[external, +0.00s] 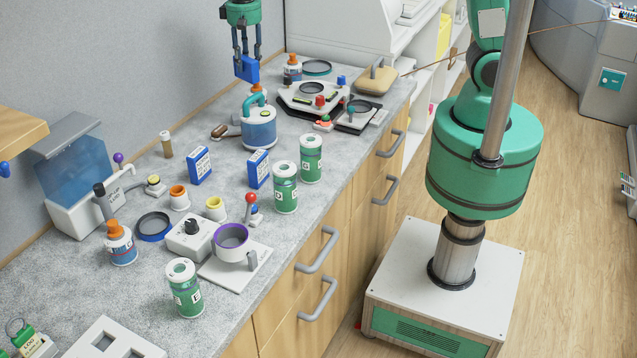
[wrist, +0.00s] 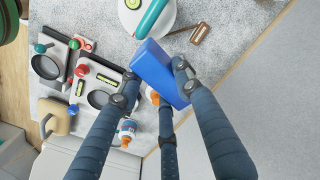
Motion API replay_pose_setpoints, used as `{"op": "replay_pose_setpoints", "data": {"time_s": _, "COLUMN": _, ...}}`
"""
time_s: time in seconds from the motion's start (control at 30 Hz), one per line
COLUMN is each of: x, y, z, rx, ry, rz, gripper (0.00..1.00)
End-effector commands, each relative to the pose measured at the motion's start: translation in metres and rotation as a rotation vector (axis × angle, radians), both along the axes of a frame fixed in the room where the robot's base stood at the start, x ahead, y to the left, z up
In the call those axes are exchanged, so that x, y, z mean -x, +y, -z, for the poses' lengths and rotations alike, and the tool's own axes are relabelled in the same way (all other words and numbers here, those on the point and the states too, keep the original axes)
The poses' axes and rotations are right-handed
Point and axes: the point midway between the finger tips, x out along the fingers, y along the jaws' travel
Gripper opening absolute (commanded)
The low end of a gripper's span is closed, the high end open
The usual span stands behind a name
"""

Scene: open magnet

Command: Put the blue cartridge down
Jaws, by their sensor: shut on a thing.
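The blue cartridge (external: 247,69) is held in the air by my gripper (external: 247,52), above the far part of the counter. In the wrist view the blue cartridge (wrist: 160,72) sits between the dark fingers of my gripper (wrist: 152,82), tilted in the picture. My gripper is shut on it. In the external view it hangs behind and above a jug with a blue body and teal handle (external: 259,128). Two more blue cartridges with white labels stand on the counter, one at the left (external: 199,166) and one at the right (external: 258,169).
Green canisters (external: 285,188) line the counter's front. Bare counter shows left of the jug.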

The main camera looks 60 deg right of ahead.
Motion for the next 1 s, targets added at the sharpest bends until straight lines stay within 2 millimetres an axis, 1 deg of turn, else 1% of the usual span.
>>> {"op": "replay_pose_setpoints", "data": {"time_s": 0.03, "x": 0.008, "y": 0.018, "z": -0.002, "rx": 0.000, "ry": 0.000, "rz": -0.007, "gripper": 0.02}}
{"op": "replay_pose_setpoints", "data": {"time_s": 0.2, "x": 0.035, "y": 0.067, "z": -0.001, "rx": -0.001, "ry": 0.000, "rz": -0.006, "gripper": 0.02}}
{"op": "replay_pose_setpoints", "data": {"time_s": 0.3, "x": 0.050, "y": 0.093, "z": -0.002, "rx": -0.002, "ry": -0.002, "rz": -0.006, "gripper": 0.02}}
{"op": "replay_pose_setpoints", "data": {"time_s": 0.5, "x": 0.077, "y": 0.129, "z": 0.000, "rx": -0.001, "ry": 0.001, "rz": -0.004, "gripper": 0.02}}
{"op": "replay_pose_setpoints", "data": {"time_s": 0.67, "x": 0.094, "y": 0.151, "z": 0.000, "rx": -0.001, "ry": 0.001, "rz": -0.003, "gripper": 0.02}}
{"op": "replay_pose_setpoints", "data": {"time_s": 0.7, "x": 0.094, "y": 0.150, "z": 0.011, "rx": 0.001, "ry": 0.003, "rz": 0.000, "gripper": 0.02}}
{"op": "replay_pose_setpoints", "data": {"time_s": 0.73, "x": 0.093, "y": 0.149, "z": 0.019, "rx": 0.001, "ry": 0.003, "rz": 0.001, "gripper": 0.02}}
{"op": "replay_pose_setpoints", "data": {"time_s": 0.9, "x": 0.092, "y": 0.149, "z": 0.053, "rx": -0.001, "ry": 0.002, "rz": 0.001, "gripper": 0.02}}
{"op": "replay_pose_setpoints", "data": {"time_s": 0.97, "x": 0.092, "y": 0.149, "z": 0.062, "rx": -0.001, "ry": 0.002, "rz": 0.000, "gripper": 0.02}}
{"op": "replay_pose_setpoints", "data": {"time_s": 1.0, "x": 0.092, "y": 0.149, "z": 0.070, "rx": -0.001, "ry": 0.002, "rz": 0.000, "gripper": 0.02}}
